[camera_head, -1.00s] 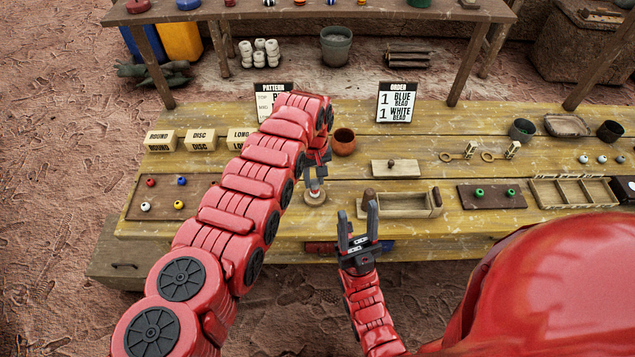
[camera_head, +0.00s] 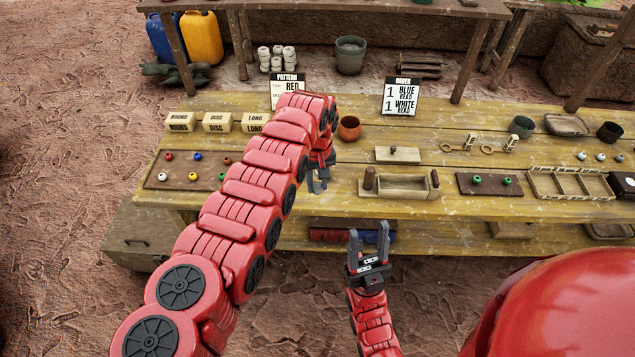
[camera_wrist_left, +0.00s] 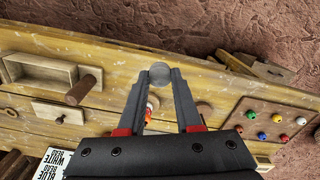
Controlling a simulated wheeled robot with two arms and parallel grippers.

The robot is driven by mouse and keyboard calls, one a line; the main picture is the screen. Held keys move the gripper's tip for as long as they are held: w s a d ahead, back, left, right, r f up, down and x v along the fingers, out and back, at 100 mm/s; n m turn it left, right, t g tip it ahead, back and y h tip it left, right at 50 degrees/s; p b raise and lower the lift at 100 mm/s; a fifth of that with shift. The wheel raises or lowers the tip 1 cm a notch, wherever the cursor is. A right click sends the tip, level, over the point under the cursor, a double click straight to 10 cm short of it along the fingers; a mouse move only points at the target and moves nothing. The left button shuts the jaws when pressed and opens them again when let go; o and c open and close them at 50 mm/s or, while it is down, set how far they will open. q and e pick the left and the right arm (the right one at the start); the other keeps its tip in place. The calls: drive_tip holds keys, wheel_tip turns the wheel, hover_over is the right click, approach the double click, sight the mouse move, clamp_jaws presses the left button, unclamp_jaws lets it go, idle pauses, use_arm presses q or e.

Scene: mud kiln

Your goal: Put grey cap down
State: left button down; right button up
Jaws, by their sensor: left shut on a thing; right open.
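My left gripper (camera_head: 318,183) is shut on the grey cap (camera_wrist_left: 160,73), a small round grey piece between its fingertips in the left wrist view. In the head view the gripper is over the table's front part, between the bead tray and the open wooden box; the cap is not clear there. A small orange-and-white thing (camera_wrist_left: 149,108) shows between the fingers; I cannot tell what it is. My right gripper (camera_head: 369,247) is open and empty, in front of the table edge.
A bead tray (camera_head: 172,183) is left of my left arm. The open wooden box (camera_head: 405,189) with an upright wooden peg (camera_head: 368,178) is to the right. An orange pot (camera_head: 349,128) and a knobbed wooden lid (camera_head: 398,154) stand behind. Signs stand at the back.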

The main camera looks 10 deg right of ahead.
use_arm(q)
drive_tip(key=shift+r, duration=0.4)
drive_tip(key=w+a, duration=0.1)
drive_tip(key=a+r, duration=0.1)
drive_tip(key=w+a, duration=0.1)
drive_tip(key=shift+w+a+r, duration=0.25)
drive_tip(key=shift+w+a, duration=0.1)
drive_tip(key=shift+a, duration=0.05)
idle(0.3)
drive_tip(key=shift+a+r, duration=0.1)
drive_tip(key=shift+a, duration=0.2)
